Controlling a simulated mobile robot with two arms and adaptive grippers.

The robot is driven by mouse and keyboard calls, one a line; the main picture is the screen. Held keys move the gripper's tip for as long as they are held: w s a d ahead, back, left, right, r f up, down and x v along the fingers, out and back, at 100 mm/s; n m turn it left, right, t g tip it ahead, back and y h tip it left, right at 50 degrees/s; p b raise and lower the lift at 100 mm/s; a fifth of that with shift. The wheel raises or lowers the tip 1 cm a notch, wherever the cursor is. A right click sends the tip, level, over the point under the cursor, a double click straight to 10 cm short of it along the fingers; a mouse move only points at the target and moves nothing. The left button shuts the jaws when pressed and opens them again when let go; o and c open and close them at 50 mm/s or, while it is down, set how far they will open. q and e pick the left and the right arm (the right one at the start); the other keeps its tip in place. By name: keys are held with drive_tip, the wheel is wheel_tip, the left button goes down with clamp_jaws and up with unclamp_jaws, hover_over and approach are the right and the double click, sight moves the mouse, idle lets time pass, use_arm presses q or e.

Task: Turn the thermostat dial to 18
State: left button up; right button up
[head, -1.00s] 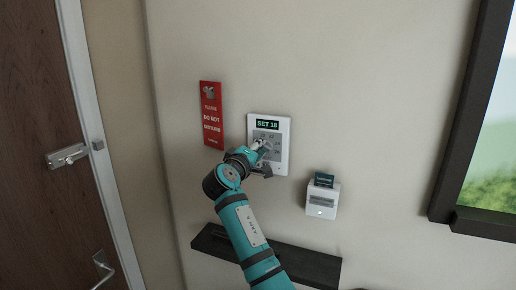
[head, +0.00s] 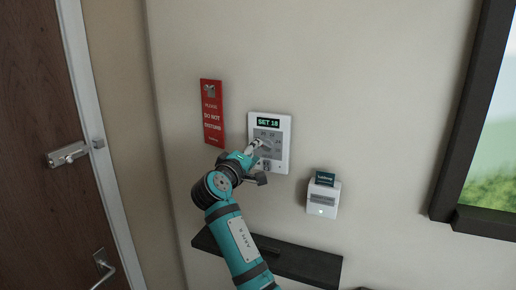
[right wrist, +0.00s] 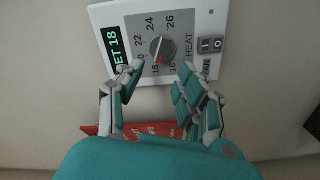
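The white thermostat (head: 284,160) is on the wall, and its display (head: 268,122) reads SET 18. In the right wrist view the thermostat (right wrist: 187,14) shows a grey dial (right wrist: 163,49) with a red mark pointing at 18. My right gripper (head: 257,162) is in front of the thermostat's lower left part. In the right wrist view my right gripper (right wrist: 160,75) has its fingers spread apart, with nothing between them. The dial is in plain view beyond the fingertips, which look clear of it. My left gripper is not in view.
A red do-not-disturb sign (head: 212,113) hangs left of the thermostat. A white card holder (head: 322,199) is at its lower right. A dark shelf (head: 300,262) is below, partly behind my arm. A wooden door (head: 40,120) is at the left, a dark-framed window (head: 460,130) at the right.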

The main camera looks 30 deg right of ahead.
drive_tip(key=v, duration=0.7)
drive_tip(key=shift+s+a, duration=0.25)
